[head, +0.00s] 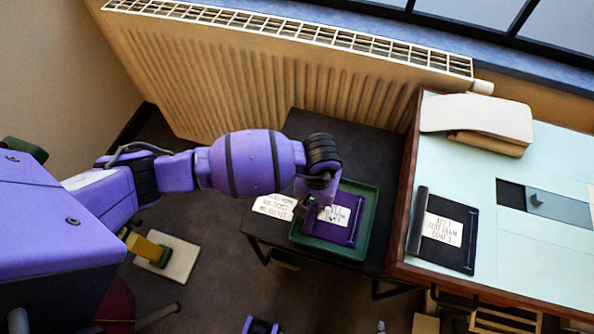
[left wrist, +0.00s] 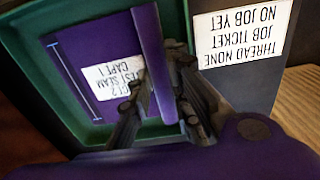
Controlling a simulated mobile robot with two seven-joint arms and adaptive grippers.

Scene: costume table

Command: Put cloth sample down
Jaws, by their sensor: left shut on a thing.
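The purple cloth sample (head: 324,229) has a white label and a rolled edge. It is over the green tray (head: 372,216), within its rim; I cannot tell whether it touches the tray floor. My left gripper (head: 311,210) reaches down at the tray's left side. In the left wrist view, the gripper (left wrist: 160,108) is shut on the sample's purple rolled edge (left wrist: 150,45). The flat part of the cloth (left wrist: 85,62) and its label also show there, inside the tray (left wrist: 178,22).
The tray stands on a dark side table (head: 300,128), beside a white job ticket (head: 275,207). To the right, a pale-topped table (head: 520,265) carries a black labelled sample (head: 462,262) and a cream padded board (head: 478,118). A radiator (head: 250,85) stands behind.

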